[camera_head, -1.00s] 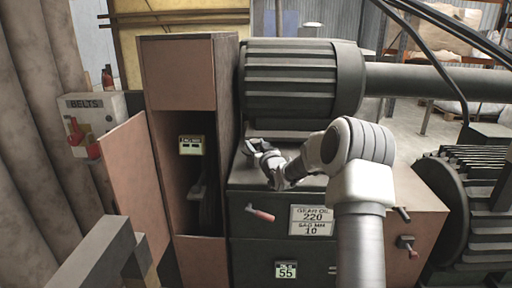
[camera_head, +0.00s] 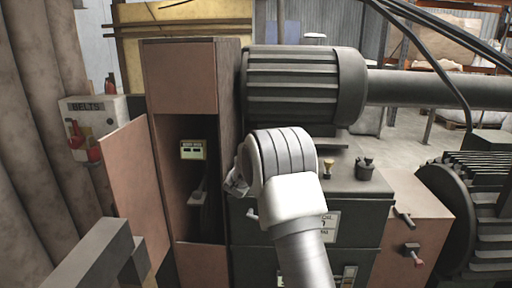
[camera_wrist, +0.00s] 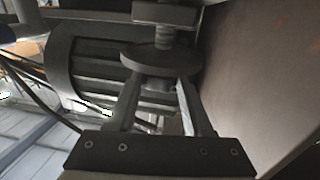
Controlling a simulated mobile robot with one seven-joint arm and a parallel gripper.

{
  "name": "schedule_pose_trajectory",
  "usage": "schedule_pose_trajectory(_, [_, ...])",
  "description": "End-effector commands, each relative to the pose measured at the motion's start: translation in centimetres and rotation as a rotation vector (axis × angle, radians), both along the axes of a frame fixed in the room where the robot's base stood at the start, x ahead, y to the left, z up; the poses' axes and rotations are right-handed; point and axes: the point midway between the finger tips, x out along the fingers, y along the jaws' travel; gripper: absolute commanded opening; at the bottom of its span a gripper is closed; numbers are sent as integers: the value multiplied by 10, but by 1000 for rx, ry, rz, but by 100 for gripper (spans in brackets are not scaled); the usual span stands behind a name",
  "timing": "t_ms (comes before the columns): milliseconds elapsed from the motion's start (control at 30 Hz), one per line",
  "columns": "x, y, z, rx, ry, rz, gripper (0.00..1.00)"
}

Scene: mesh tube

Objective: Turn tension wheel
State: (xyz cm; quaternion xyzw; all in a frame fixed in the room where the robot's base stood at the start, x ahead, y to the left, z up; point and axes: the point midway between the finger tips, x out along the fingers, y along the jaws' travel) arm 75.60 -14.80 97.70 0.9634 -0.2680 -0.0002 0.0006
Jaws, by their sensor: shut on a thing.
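In the wrist view a flat dark round wheel (camera_wrist: 147,58) sits on a threaded post under a grey block. My gripper (camera_wrist: 157,88) reaches up to it. Its two fingers stand apart, one at each side just under the disc, and are shut on the wheel; the exact contact is partly hidden. In the head view my gripper (camera_head: 236,184) is a small pale piece at the cabinet's right edge, mostly hidden by my white wrist. The wheel is hidden there.
The open brown cabinet (camera_head: 180,78) holds a small meter (camera_head: 192,150), with its door (camera_head: 133,190) swung left. A ribbed drum (camera_head: 305,85) stands above the dark green box (camera_head: 350,210). A wall panel fills the wrist view's right side.

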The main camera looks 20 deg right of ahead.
Motion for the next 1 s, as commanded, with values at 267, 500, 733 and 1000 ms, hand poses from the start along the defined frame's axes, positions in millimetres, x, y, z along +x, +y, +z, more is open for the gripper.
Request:
schedule_pose_trajectory(267, [1, 3, 1, 1, 2, -86, 0])
schedule_pose_trajectory(500, [1, 2, 0, 0, 1, -113, 0])
schedule_pose_trajectory(733, [1, 2, -1, 2, 0, -115, 0])
schedule_pose_trajectory(1000, [1, 2, -1, 1, 0, -115, 74])
